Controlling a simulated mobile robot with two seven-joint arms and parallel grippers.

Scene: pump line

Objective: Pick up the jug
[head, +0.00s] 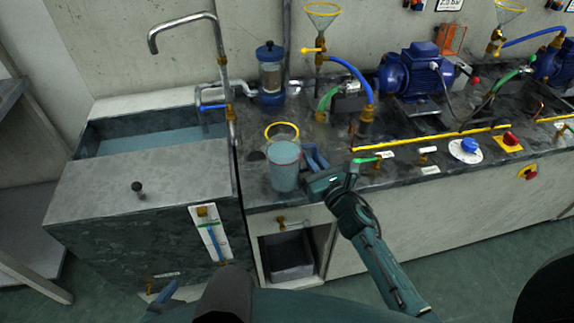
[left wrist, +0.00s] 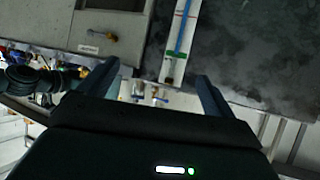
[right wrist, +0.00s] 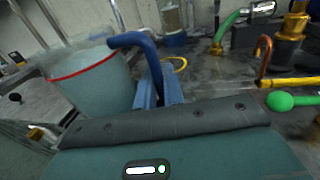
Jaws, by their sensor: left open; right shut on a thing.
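The jug (head: 284,172) is a translucent bluish cup with a blue handle, near the counter's front edge beside the sink. In the right wrist view the jug (right wrist: 95,85) has a red line around it and looks slightly tilted. My right gripper (head: 318,168) is at its right side, shut on the blue handle (right wrist: 135,42); its fingers (right wrist: 157,92) are close together there. Whether the jug's base touches the counter is unclear. My left gripper (left wrist: 155,88) is open and empty, low in front of the cabinets; only part of it shows in the head view (head: 166,292).
A yellow ring (head: 282,131) lies on the counter (head: 335,140) behind the jug. A sink with water (head: 150,140) and a tall tap (head: 222,60) are to the left. A blue-capped canister (head: 271,75) stands behind. Pumps (head: 415,70), hoses and a yellow rail (head: 430,138) fill the right.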

